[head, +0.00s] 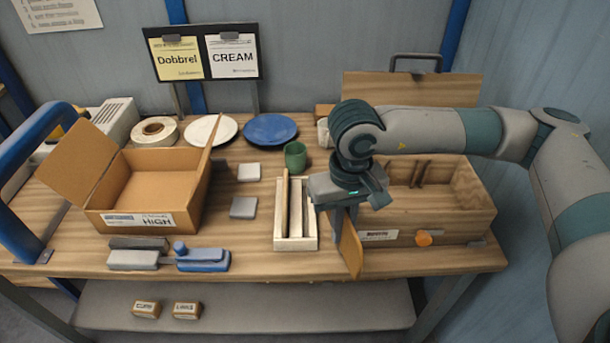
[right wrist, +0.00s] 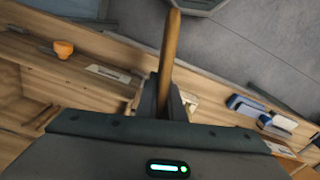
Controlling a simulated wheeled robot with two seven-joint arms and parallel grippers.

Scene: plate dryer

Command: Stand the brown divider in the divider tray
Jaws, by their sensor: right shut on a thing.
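The brown divider (head: 350,248) is a thin wooden panel, held roughly upright just right of the divider tray. My right gripper (head: 347,212) is shut on its upper part in the head view. The right wrist view shows the divider (right wrist: 171,50) edge-on between the dark fingers (right wrist: 168,100). The divider tray (head: 296,244) is a pale, narrow tray on the bench. Thin upright strips run lengthwise in it, a brown one at its left side. The held divider looks apart from the tray; whether its bottom touches the bench is unclear. My left gripper is not in view.
A wooden box (head: 450,222) with an orange knob (head: 424,238) stands close on the right. A green cup (head: 295,155) stands behind the tray, and a cardboard box (head: 150,190) stands left. The bench front before the tray is clear.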

